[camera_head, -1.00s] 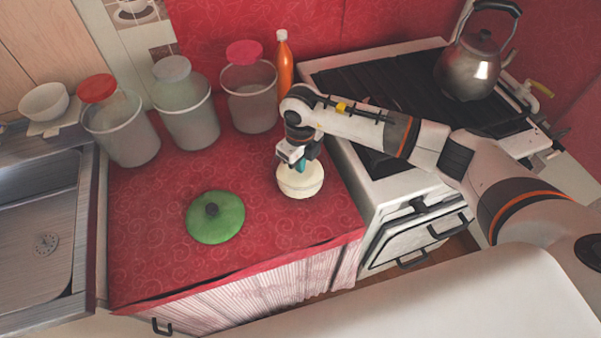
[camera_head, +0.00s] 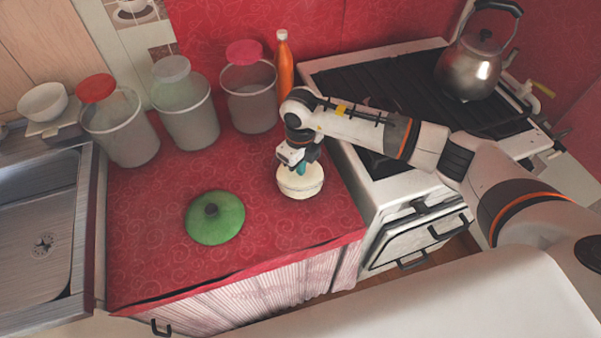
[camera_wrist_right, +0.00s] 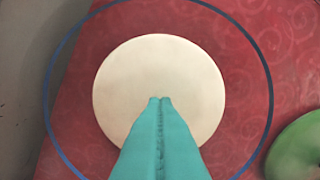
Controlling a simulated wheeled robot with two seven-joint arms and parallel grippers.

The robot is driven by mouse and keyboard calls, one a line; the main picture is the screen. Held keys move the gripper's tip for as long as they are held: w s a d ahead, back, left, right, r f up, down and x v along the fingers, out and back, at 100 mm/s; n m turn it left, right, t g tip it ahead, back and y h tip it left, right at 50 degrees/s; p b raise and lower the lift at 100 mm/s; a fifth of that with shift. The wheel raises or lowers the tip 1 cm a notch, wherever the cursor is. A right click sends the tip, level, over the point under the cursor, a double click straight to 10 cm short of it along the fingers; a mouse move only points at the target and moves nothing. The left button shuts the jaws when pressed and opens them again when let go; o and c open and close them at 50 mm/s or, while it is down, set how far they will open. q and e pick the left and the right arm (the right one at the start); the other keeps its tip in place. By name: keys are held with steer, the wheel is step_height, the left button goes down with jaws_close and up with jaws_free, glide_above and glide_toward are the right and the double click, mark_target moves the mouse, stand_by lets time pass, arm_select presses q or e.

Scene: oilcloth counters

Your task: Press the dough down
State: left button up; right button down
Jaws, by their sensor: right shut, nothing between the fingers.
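The dough (camera_head: 300,187) is a pale cream round on the red counter, near its right side by the stove. In the right wrist view it is a smooth pale disc (camera_wrist_right: 160,65). My right gripper (camera_head: 301,168) points down over the dough with its teal fingers shut and empty. In the wrist view the closed fingertips (camera_wrist_right: 160,99) lie over the middle of the disc. They look to be at or very near its top; contact cannot be told for sure. The fingers hide part of the disc. My left gripper is not in view.
A green lid (camera_head: 215,222) lies left of the dough. Several lidded containers, including a grey-lidded one (camera_head: 185,105), and an orange bottle (camera_head: 284,65) stand at the back. The stove (camera_head: 350,75) with a kettle (camera_head: 472,68) is right. A thin blue ring (camera_wrist_right: 267,85) surrounds the dough.

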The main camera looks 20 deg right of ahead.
steer(key=shift+w+f, duration=0.1)
steer(key=shift+f, duration=0.05)
steer(key=shift+f+b, duration=0.15)
steer(key=shift+b, duration=0.15)
step_height(320, 180, up, 9)
steer(key=p, duration=0.5)
steer(key=shift+p, duration=0.4)
stand_by(0.3)
